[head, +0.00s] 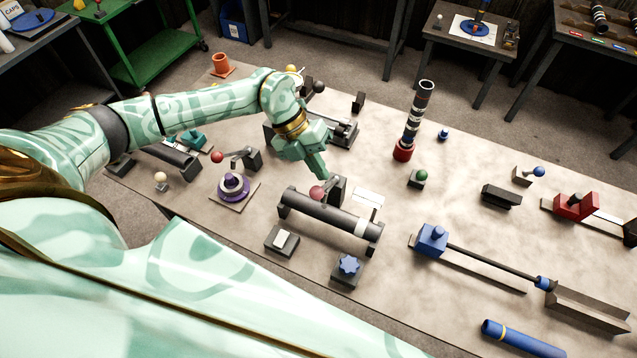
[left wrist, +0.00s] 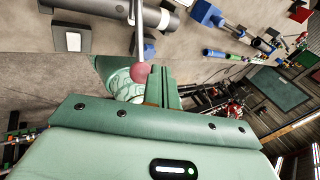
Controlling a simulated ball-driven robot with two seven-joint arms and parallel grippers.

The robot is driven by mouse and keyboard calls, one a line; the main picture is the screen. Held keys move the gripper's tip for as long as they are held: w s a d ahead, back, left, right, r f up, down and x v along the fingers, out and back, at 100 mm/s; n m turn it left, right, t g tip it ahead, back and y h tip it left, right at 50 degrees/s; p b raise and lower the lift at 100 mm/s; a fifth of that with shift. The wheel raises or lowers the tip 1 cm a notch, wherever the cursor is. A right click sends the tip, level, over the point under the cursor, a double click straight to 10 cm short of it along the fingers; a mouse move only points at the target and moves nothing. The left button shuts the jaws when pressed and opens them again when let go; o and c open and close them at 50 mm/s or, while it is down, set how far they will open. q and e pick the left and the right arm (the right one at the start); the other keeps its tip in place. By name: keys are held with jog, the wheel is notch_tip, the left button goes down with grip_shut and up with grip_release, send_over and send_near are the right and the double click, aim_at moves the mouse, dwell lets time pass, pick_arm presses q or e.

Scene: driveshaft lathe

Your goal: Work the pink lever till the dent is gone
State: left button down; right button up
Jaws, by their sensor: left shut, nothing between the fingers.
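The pink lever's ball (head: 317,192) sits on a short arm from a dark block (head: 338,185), beside a dark grey shaft (head: 325,215) with a pale band near its right end. The ball also shows in the left wrist view (left wrist: 140,72), at the end of a thin rod. My left gripper (head: 323,174) is shut and empty, pointing down just above and behind the pink ball. In the left wrist view its fingers (left wrist: 164,82) are right next to the ball; I cannot tell whether they touch. I cannot make out a dent on the shaft. My right gripper is out of view.
A red-balled lever (head: 217,157) stands left, near a purple disc (head: 233,187). A tall striped column (head: 415,120) stands behind.

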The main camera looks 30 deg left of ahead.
pick_arm(q)
jog(key=shift+w+r, duration=0.1)
dwell(0.3)
jog(key=w+r, duration=0.1)
jog(key=r, duration=0.1)
jog(key=w+r+p, duration=0.1)
jog(key=w, duration=0.1)
jog(key=shift+a+r, duration=0.1)
jog(key=shift+r, duration=0.3)
dwell(0.7)
